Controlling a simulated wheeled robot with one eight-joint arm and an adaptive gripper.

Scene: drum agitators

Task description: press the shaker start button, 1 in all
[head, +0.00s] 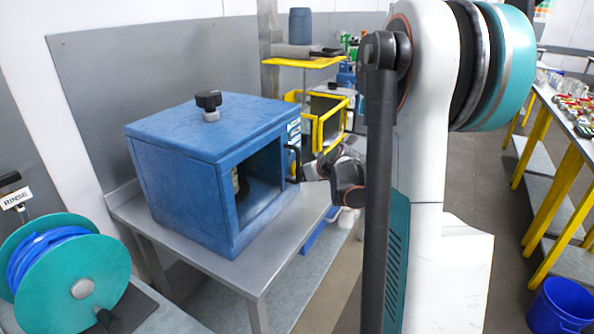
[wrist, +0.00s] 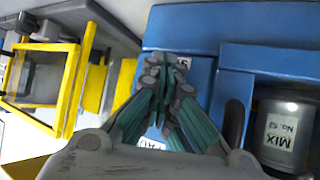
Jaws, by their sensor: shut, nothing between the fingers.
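The shaker is a blue box (head: 170,165) on a metal table, with a black knob (head: 208,101) on top and an open front. My gripper (head: 312,170) is at the right edge of the box front, close to a black handle (head: 293,163). In the wrist view my gripper (wrist: 163,66) is shut and empty, its fingers in front of the blue front panel (wrist: 190,18). The start button cannot be made out; the fingers cover that area. Whether the fingertips touch the panel cannot be told.
A grey can marked MIX (wrist: 283,135) stands inside the box opening. A yellow frame (head: 322,125) stands beyond the box to the right. A teal hose reel (head: 100,262) is at left. The blue bucket (head: 560,305) and yellow-legged bench (head: 550,190) are far right, across open floor.

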